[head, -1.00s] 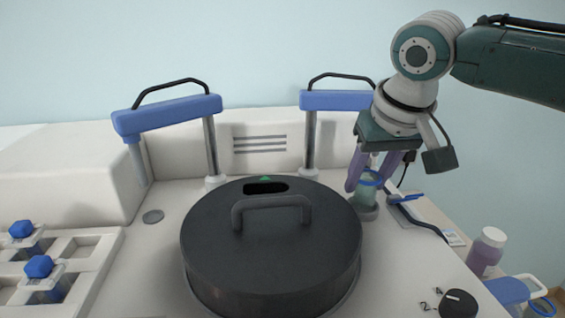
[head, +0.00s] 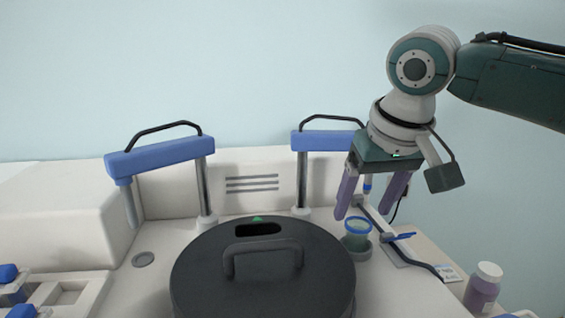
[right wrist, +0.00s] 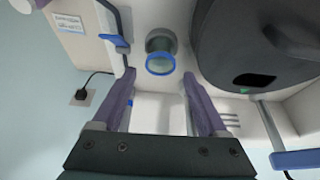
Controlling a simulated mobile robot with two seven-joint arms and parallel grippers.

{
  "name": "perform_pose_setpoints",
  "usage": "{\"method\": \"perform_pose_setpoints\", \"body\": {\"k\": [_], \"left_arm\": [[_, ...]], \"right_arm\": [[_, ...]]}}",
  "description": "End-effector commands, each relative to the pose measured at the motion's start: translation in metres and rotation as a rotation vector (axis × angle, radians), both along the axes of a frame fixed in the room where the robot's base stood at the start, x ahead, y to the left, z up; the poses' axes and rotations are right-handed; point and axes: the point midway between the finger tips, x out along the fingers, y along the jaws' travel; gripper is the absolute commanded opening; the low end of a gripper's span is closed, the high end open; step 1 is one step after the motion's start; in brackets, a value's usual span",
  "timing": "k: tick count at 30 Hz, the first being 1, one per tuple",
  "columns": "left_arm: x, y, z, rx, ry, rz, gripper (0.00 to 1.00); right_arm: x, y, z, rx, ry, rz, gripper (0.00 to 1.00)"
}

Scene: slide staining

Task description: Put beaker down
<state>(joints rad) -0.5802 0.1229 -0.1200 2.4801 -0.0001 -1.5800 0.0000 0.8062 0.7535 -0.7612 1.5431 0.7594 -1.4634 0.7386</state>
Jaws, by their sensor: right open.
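The beaker (head: 356,236) is a small clear cup with a blue rim. It stands upright in a round grey holder (head: 357,250) on the white machine, right of the black lid. In the right wrist view the beaker (right wrist: 160,62) shows beyond the fingertips, apart from both. My right gripper (head: 364,213) is open and empty, just above and behind the beaker, with purple fingers spread. It also shows in the right wrist view (right wrist: 157,75). My left gripper is not in view.
The round black lid (head: 262,275) with a handle fills the front middle. Blue-topped posts (head: 160,148) stand behind it. A blue-and-white lever piece (head: 400,237) lies close right of the beaker. A bottle with purple contents (head: 483,288) stands at the lower right.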

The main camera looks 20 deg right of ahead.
Motion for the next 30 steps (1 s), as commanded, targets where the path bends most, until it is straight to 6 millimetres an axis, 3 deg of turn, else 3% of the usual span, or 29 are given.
{"method": "perform_pose_setpoints", "body": {"k": [6,12,30], "left_arm": [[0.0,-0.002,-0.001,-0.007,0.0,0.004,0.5],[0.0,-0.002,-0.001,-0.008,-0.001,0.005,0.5],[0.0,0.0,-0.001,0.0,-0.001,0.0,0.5]], "right_arm": [[-0.018,0.005,0.049,0.002,-0.006,0.001,0.76],[-0.029,0.007,0.075,0.002,-0.001,0.0,0.76],[-0.032,0.008,0.081,0.001,0.0,-0.002,0.76]]}}
